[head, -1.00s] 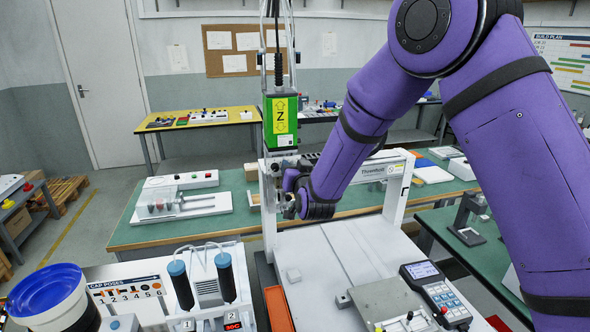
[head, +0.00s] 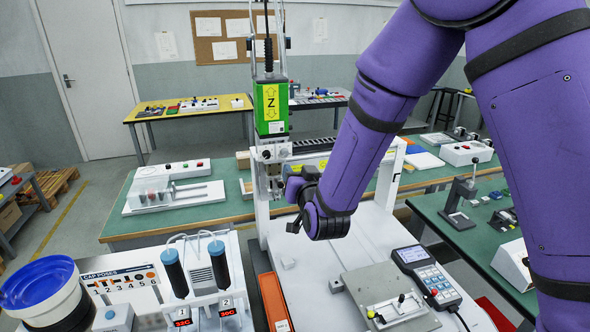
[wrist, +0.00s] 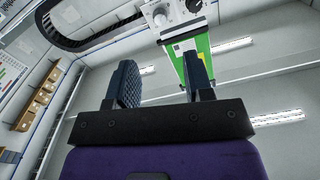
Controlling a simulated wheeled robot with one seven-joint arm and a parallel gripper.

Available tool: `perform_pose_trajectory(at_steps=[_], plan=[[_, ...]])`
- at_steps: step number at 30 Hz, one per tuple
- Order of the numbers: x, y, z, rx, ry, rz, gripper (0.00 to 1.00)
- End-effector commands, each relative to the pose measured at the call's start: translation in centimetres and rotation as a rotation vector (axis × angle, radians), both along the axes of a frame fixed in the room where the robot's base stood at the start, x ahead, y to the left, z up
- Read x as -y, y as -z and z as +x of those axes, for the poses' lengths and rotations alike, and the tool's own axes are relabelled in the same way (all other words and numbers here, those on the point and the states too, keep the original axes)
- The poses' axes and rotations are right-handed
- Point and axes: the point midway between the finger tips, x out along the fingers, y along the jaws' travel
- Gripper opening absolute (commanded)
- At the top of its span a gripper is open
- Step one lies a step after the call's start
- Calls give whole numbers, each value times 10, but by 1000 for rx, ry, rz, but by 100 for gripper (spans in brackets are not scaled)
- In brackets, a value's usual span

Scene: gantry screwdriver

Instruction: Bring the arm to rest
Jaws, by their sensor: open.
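My purple arm reaches down from the upper right in the head view and ends at my gripper (head: 294,208), which is held above the white gantry bed (head: 370,235). In the wrist view my gripper (wrist: 160,82) has its two dark fingers spread apart with nothing between them. The green Z unit of the gantry (head: 271,107) hangs just beyond and above my gripper. It also shows past the fingers in the wrist view (wrist: 187,50). The far side of my gripper is partly hidden in the head view.
A handheld keypad (head: 425,273) and a grey fixture plate (head: 360,285) lie on the bed. An orange tray (head: 273,302) runs along its left edge. Two blue-capped drivers (head: 175,272) stand in a white station at left. A blue bowl (head: 38,283) is at far left.

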Motion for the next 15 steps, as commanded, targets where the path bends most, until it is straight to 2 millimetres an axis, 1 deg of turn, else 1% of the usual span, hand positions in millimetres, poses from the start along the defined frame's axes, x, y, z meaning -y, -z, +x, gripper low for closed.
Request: perform_pose_trajectory(at_steps=[10,13,15], plan=[[1,-1,0,-2,1,-1,47],[6,-8,1,-17,0,-4,47],[13,-17,2,-40,1,-9,47]])
